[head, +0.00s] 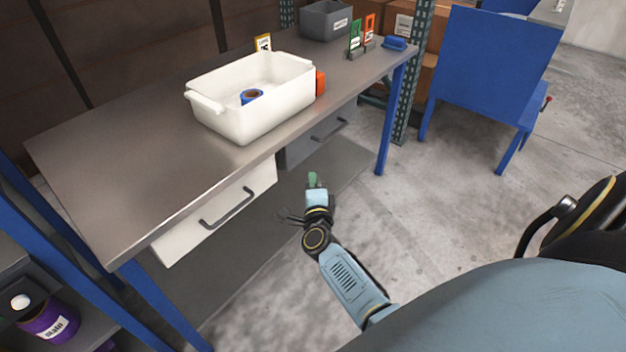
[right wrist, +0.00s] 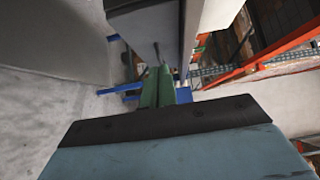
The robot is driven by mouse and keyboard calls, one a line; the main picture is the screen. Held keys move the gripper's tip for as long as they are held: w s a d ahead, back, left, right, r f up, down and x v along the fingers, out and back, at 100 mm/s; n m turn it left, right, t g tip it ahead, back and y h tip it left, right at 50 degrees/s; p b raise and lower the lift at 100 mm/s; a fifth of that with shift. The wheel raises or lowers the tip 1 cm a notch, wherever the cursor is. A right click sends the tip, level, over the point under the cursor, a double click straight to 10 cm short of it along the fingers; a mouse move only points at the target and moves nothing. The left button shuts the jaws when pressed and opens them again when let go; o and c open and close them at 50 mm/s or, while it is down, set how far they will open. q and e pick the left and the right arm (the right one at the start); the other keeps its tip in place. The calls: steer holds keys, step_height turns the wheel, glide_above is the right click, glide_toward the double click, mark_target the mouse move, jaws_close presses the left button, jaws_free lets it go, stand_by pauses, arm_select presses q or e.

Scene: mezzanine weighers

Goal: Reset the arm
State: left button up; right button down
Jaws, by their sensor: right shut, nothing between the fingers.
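My right arm reaches from the lower right of the head view toward the workbench. Its gripper (head: 312,180) has green fingertips and is in front of the bench's front edge, below the tabletop and near the drawers. The fingers are together with nothing between them. In the right wrist view the green fingers (right wrist: 158,88) point away from the camera, with a grey panel above them. My left gripper is not in view.
A white bin (head: 240,128) with a blue tape roll (head: 250,96) stands on the metal workbench (head: 120,150). Below are a white drawer (head: 190,232) and a grey drawer (head: 300,146). A blue cart (head: 490,70) stands at back right. Open floor (head: 440,200) lies right of the bench.

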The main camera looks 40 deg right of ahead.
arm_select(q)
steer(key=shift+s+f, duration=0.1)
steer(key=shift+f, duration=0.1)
arm_select(e)
steer(key=shift+s+a, duration=0.15)
steer(key=shift+s, duration=0.1)
